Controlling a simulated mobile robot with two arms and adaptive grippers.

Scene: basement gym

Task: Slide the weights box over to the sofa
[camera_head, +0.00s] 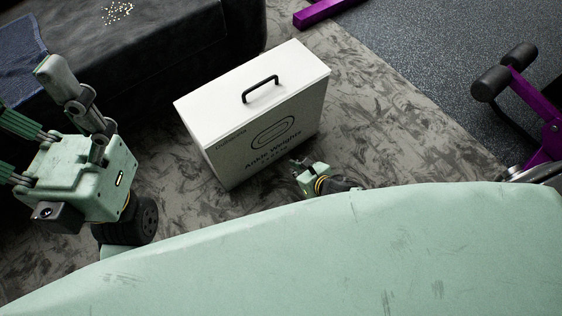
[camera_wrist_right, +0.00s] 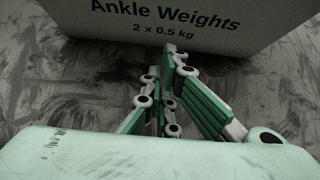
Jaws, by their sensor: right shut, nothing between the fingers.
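The weights box (camera_head: 252,108) is a white upright carton with a black handle on top and "Ankle Weights" printed on its near side. It stands on the patterned carpet, with a gap to the black sofa (camera_head: 150,58) at the upper left. Its printed side also fills the top of the right wrist view (camera_wrist_right: 200,28). My right gripper (camera_head: 299,164) is shut and empty, low at the printed side; its fingertips (camera_wrist_right: 165,62) reach the box's lower edge, and I cannot tell whether they touch. My left gripper (camera_head: 30,100) has its fingers spread, empty, left of the box before the sofa.
A blue towel (camera_head: 18,62) and small crumbs (camera_head: 117,12) lie on the sofa. Purple gym equipment with black rollers (camera_head: 506,72) stands on a speckled mat (camera_head: 420,50) at the right. Carpet (camera_head: 395,125) is clear right of the box. My pale green body covers the bottom.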

